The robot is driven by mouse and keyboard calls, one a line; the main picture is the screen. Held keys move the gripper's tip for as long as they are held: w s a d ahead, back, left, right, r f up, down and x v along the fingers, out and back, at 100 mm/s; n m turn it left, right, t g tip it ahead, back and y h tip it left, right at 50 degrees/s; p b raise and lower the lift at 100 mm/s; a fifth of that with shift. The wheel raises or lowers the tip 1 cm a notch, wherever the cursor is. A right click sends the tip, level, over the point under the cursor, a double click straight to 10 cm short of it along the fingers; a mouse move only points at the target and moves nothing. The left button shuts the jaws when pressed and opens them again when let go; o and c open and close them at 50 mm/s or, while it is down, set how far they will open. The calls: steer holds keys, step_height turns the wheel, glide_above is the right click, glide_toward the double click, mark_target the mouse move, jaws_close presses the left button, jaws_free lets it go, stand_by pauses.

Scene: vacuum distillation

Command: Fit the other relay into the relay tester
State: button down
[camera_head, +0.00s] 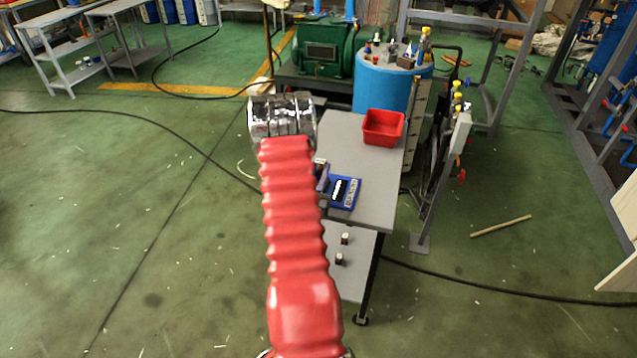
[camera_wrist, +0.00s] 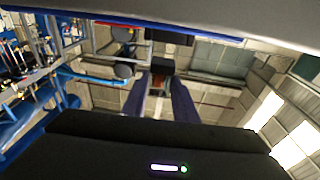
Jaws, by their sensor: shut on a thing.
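The blue relay tester (camera_head: 345,192) lies on the grey table, with a dark panel with white marks and a light strip on its top. A small light-and-dark piece at the fingers also shows in the head view (camera_head: 320,161). I cannot tell whether it touches the tester.
A red bin (camera_head: 383,127) stands on the table's far end. Two small dark pieces (camera_head: 345,238) sit on the grey lower shelf (camera_head: 350,280). A blue drum (camera_head: 385,85) and a valve stand (camera_head: 455,150) are behind and to the right.

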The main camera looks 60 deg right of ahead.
steer(key=shift+f, duration=0.25)
steer(key=shift+f, duration=2)
steer(key=shift+f, duration=0.1)
steer(key=c, duration=1.4)
jaws_free()
steer(key=v, duration=1.2)
